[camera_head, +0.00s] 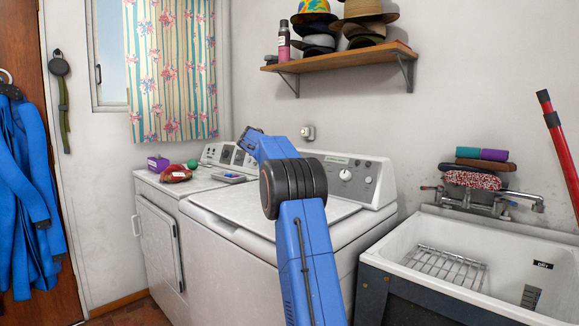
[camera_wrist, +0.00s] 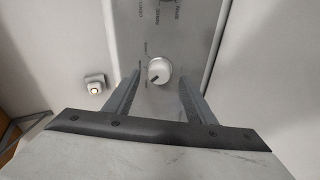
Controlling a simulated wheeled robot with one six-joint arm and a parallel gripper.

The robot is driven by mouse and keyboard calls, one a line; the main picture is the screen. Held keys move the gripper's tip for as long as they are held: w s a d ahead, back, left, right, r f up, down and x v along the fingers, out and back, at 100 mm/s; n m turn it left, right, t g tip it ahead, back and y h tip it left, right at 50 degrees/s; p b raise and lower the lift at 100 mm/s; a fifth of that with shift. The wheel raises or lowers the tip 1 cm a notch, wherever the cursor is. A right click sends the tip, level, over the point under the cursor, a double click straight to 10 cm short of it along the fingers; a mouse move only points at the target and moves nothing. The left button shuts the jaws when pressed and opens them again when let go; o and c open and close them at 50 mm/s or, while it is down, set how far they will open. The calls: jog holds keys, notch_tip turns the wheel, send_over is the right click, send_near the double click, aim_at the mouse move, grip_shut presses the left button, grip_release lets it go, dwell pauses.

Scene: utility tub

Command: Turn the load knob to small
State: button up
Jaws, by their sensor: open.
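In the wrist view a round white knob (camera_wrist: 159,71) with a dark pointer mark sits on a grey control panel (camera_wrist: 140,30). The pointer slants to the lower left of the picture. Small labels ring the knob, too small to read surely. My gripper (camera_wrist: 159,76) is open, with one finger on each side of the knob and a gap showing on both sides. I cannot tell how far the fingertips are from the panel. In the head view my blue arm hides the gripper and the left part of the washer's panel (camera_head: 375,178); another white knob (camera_head: 345,175) shows there.
The white washer (camera_head: 230,222) stands beside a second white machine (camera_head: 160,240) with small items on top. A utility tub (camera_head: 400,252) is at the right. A shelf (camera_head: 345,58) with hats hangs higher up.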

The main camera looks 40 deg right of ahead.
jog(key=v, duration=1.4)
jog(key=shift+a, duration=0.2)
jog(key=shift+s, duration=0.1)
